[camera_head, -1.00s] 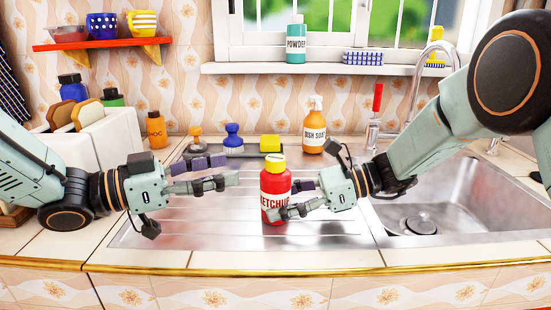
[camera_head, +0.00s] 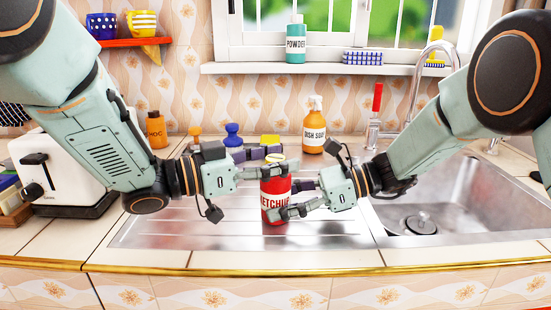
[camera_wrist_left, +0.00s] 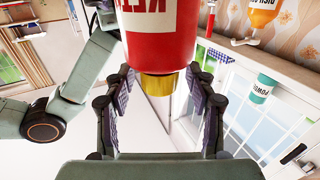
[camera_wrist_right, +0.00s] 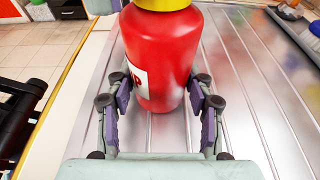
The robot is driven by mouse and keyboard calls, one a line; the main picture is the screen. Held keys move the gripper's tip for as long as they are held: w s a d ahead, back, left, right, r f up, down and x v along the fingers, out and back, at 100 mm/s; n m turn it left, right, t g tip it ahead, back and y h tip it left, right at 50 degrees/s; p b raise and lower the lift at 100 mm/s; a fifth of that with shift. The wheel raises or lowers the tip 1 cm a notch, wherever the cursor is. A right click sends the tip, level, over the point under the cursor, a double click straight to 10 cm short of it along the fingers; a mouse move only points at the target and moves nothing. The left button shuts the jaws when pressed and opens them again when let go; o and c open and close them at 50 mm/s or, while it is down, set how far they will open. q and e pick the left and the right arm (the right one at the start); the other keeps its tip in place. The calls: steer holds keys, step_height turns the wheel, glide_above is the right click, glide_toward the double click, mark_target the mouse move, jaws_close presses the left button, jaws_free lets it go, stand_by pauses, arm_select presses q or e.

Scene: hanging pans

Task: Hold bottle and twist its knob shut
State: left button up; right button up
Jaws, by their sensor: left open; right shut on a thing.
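The red ketchup bottle (camera_head: 274,200) stands upright on the metal drainboard. My right gripper (camera_head: 290,200) is shut on its body from the right; in the right wrist view the red bottle (camera_wrist_right: 160,62) sits between the fingers (camera_wrist_right: 162,105). The yellow knob (camera_wrist_left: 160,86) on the bottle's top shows in the left wrist view, where the picture is upside down. My left gripper (camera_head: 272,162) is open, with its fingers on either side of the knob at the bottle's top. In the head view those fingers mostly hide the knob. Gaps show between knob and fingers in the left wrist view.
An orange dish soap bottle (camera_head: 314,128) stands behind the ketchup bottle. The sink basin (camera_head: 440,205) lies to the right, with the tap (camera_head: 418,85) behind it. A white toaster (camera_head: 55,170) stands at the left. The drainboard front (camera_head: 200,235) is clear.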

arm_select(q)
jaws_close()
stand_by(0.7)
